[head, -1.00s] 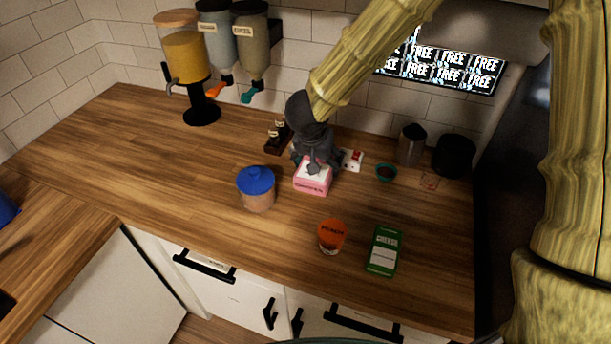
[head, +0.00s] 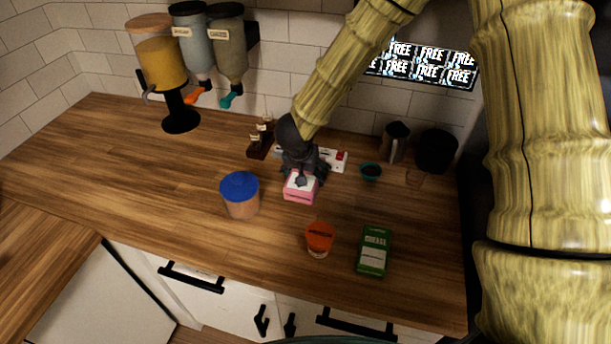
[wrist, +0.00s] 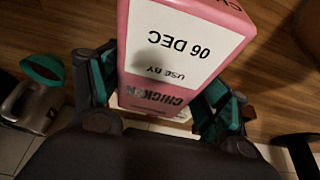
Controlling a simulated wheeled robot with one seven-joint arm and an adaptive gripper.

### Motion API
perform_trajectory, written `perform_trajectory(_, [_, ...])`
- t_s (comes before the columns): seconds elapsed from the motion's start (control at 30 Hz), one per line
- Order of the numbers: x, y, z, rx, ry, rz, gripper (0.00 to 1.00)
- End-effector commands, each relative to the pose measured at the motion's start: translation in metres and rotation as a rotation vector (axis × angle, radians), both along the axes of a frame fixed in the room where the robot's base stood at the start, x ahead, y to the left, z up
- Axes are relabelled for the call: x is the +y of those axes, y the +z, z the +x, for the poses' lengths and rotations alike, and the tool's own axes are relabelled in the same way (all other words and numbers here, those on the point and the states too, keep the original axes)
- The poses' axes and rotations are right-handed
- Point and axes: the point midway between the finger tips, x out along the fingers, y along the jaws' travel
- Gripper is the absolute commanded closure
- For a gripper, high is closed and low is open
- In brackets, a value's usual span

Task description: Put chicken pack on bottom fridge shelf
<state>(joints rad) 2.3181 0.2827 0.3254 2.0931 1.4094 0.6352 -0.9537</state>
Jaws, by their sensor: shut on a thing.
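The chicken pack (head: 301,195) is a pink box with a white label in the head view, over the middle of the wooden counter. My gripper (head: 301,178) is shut on it from above and hides its upper back part. In the wrist view the chicken pack (wrist: 180,50) fills the space between the two fingers of my gripper (wrist: 160,95); its label reads "CHICKEN", "USE BY 06 DEC". I cannot tell whether the pack touches the counter. No fridge shelf is visible.
A blue-lidded jar (head: 240,194), an orange-lidded tub (head: 320,238) and a green cheese pack (head: 374,251) stand close in front.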

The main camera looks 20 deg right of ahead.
Motion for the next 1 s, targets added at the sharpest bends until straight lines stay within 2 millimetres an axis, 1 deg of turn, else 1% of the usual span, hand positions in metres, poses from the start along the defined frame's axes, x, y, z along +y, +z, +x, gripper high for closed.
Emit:
perform_trajectory(0.1, [0.000,-0.010,0.000,0.000,0.000,0.000,0.62])
perform_trajectory(0.2, [0.000,-0.015,0.000,0.000,-0.001,0.000,0.62])
perform_trajectory(0.57, [0.000,-0.017,0.000,-0.001,-0.001,0.000,0.62])
perform_trajectory(0.6, [0.000,-0.018,0.000,0.000,-0.001,0.000,0.23])
perform_trajectory(0.67, [0.000,-0.018,0.000,0.000,-0.001,0.000,0.12])
perform_trajectory(0.7, [0.000,-0.018,0.000,0.000,-0.001,0.000,0.04])
perform_trajectory(0.73, [0.000,-0.017,0.000,0.000,-0.001,0.000,0.03])
perform_trajectory(1.0, [0.000,-0.017,0.000,0.000,-0.001,0.000,0.03])
